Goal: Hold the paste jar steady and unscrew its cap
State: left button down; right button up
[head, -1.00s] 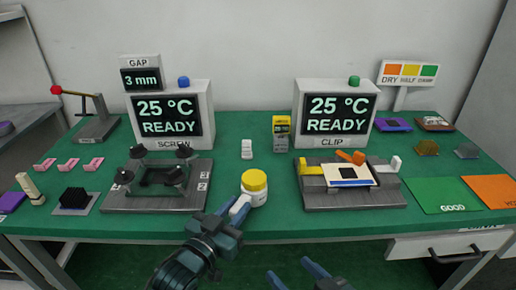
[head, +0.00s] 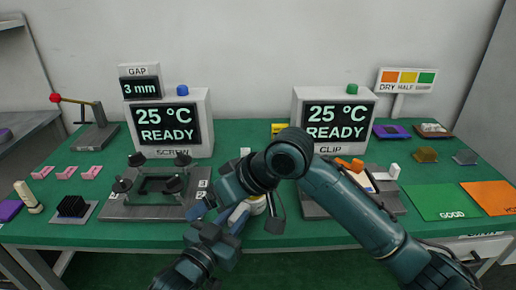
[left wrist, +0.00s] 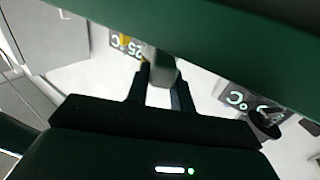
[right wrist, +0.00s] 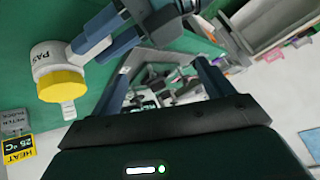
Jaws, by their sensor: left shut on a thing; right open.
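My left gripper (head: 238,214) is shut on the jar's body from the side, below the cap. My right gripper (right wrist: 162,85) is open and empty, beside the jar. The cap lies outside its fingers in the right wrist view.
The screw fixture (head: 120,210) with black knobs stands left of the jar, close to my right gripper. The clip fixture (head: 318,206) is on the right, partly hidden by my right arm. Two displays (head: 168,123) stand behind. The table's front edge is near.

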jog(key=w+d+r+m+h, duration=0.6)
jog(key=w+d+r+h, duration=0.1)
jog(key=d, duration=0.1)
jog(key=shift+t, duration=0.3)
jog(key=x, duration=1.1)
jog(key=shift+w+d+f, duration=0.1)
jog(key=shift+f, duration=0.3)
jog(key=shift+c, duration=0.3)
